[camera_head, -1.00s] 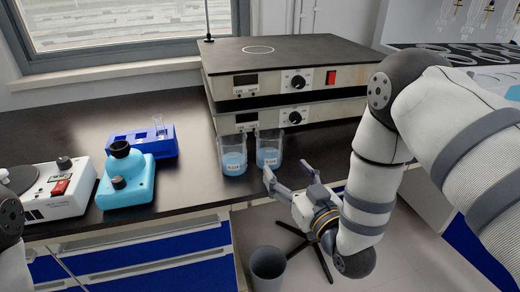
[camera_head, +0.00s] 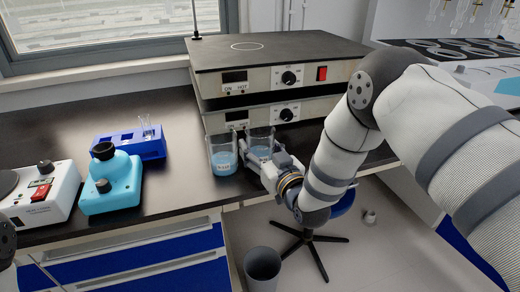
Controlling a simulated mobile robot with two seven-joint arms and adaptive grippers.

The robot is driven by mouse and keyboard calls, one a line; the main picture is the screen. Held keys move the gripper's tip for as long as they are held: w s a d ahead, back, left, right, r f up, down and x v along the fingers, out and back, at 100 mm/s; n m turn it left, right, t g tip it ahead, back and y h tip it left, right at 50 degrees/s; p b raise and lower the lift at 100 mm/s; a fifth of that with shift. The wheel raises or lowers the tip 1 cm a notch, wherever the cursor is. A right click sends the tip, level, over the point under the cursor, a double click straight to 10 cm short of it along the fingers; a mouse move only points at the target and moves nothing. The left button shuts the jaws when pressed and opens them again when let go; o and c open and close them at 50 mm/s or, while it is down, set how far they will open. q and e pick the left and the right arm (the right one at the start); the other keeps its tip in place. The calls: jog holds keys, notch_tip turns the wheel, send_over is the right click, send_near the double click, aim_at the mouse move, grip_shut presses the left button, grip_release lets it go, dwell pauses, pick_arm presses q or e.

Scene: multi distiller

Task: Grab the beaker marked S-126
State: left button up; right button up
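Two clear beakers with blue liquid and small white labels stand side by side on the black bench in front of the hotplates. The left beaker (camera_head: 222,158) is unobstructed, but its label is too small to read surely. The right beaker (camera_head: 261,137) is partly hidden behind my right gripper (camera_head: 264,160), and its label is covered. My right gripper's fingers are at the lower front and right side of this right beaker. Whether they press on the glass or are still apart from it, I cannot tell. My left gripper is out of view; only a piece of my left arm shows at the left edge.
Stacked hotplates (camera_head: 275,82) stand close behind the beakers. A blue rack with a small glass vessel (camera_head: 130,146), a turquoise device (camera_head: 112,183) and a white device with a red switch (camera_head: 42,196) stand to the left. A stool base (camera_head: 305,241) and a grey bin (camera_head: 262,268) are on the floor below.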

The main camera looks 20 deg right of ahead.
jog(key=shift+c, duration=0.8)
jog(key=shift+s+r, duration=0.1)
jog(key=shift+r, duration=0.05)
